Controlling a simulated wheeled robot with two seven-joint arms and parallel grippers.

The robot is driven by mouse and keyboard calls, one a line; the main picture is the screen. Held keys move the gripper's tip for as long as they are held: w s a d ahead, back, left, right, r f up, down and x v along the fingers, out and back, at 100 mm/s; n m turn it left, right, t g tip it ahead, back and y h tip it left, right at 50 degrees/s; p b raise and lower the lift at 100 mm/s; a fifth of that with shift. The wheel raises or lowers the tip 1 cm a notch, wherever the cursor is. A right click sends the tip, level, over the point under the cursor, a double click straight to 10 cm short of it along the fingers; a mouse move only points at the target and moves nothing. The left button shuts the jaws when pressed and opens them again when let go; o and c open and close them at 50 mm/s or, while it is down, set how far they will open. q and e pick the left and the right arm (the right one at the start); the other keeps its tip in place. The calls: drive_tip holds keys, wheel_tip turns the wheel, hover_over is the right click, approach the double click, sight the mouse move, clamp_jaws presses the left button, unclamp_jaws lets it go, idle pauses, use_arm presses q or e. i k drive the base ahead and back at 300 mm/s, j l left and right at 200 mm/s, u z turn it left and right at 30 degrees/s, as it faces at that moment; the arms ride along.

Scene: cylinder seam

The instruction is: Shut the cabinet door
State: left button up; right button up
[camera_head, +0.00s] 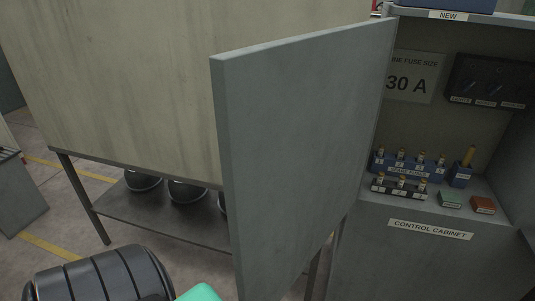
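The grey cabinet door (290,160) stands wide open. It is hinged at the left side of the control cabinet (395,265) and swings out toward me, its free edge nearest to me. The cabinet's opening is uncovered. Inside, a "30 A" fuse size plate (415,77) and a dark switch panel (488,82) are on the back wall. Neither of my grippers shows in the view, so I cannot see whether anything touches the door. The door hides part of the cabinet's left side.
On the cabinet's ledge are a blue fuse rack (408,166), a dark fuse strip (398,189), a blue holder (460,178), a green block (450,200) and a red block (483,205). A large pale panel on a legged stand (165,215) is behind the door at left.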

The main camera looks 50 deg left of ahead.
sight(295, 116)
drive_tip(key=k+j, duration=0.1)
drive_tip(key=j, duration=0.3)
drive_tip(key=k+j, duration=0.1)
drive_tip(key=j, duration=0.7)
drive_tip(key=k+j, duration=0.15)
drive_tip(key=j, duration=0.3)
